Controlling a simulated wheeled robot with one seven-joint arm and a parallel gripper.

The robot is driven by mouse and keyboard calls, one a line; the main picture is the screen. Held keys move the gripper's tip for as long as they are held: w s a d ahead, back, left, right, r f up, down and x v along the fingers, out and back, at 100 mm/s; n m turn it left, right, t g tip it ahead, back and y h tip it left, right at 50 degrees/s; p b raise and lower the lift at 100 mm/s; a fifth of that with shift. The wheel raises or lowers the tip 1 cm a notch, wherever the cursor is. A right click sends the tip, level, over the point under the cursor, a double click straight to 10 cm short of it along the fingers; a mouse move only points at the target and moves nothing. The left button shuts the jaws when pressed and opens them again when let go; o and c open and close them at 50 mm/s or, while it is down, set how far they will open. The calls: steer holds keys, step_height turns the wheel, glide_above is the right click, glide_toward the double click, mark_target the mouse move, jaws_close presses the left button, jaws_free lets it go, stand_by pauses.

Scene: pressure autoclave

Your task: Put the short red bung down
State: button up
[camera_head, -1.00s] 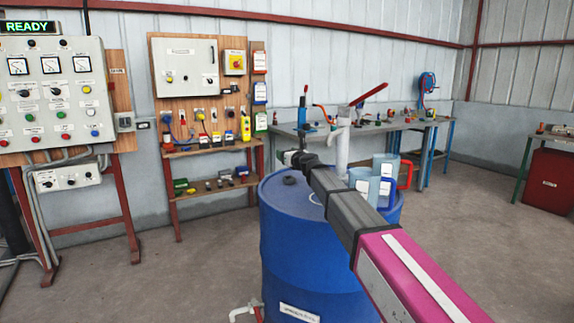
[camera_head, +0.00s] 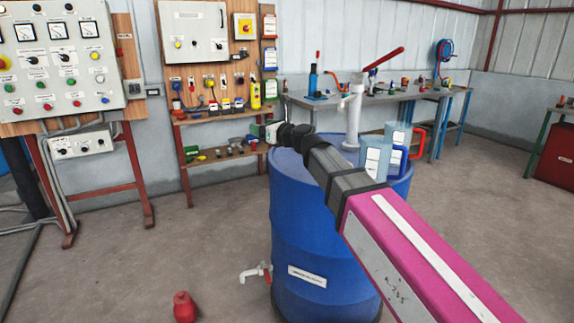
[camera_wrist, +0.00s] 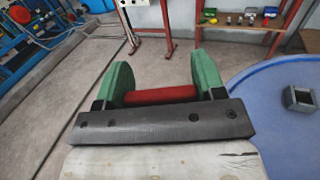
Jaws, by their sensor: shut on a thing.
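My gripper (camera_wrist: 162,85) is shut on the short red bung (camera_wrist: 160,95), which lies sideways between its two green finger pads in the wrist view. In the head view my gripper (camera_head: 268,132) is at the far end of my arm, at the left edge of the blue drum's top, and the bung in it cannot be made out. In the wrist view the blue drum top (camera_wrist: 270,115) is to the right of the gripper, with bare floor beyond the left finger.
A dark square piece (camera_wrist: 299,99) lies on the drum top. A hand pump (camera_head: 352,118) and two jugs (camera_head: 375,158) stand on the drum. A red bottle-like object (camera_head: 184,307) stands on the floor. A shelf (camera_head: 215,155) and control panel (camera_head: 60,70) are behind.

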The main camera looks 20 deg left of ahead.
steer(key=shift+s+d, duration=0.1)
steer(key=shift+s, duration=0.45)
steer(key=w+f, duration=0.2)
steer(key=w, duration=0.1)
steer(key=w+d+f, duration=0.1)
steer(key=w+f, duration=0.1)
steer(key=w, duration=0.2)
steer(key=w+d+f, duration=0.1)
steer(key=w+f, duration=0.1)
steer(key=w, duration=0.2)
steer(key=shift+d+f, duration=0.1)
steer(key=shift+f, duration=2.35)
steer(key=shift+f, duration=0.15)
steer(key=o, duration=0.9)
steer(key=v, duration=0.7)
steer(key=shift+d, duration=0.35)
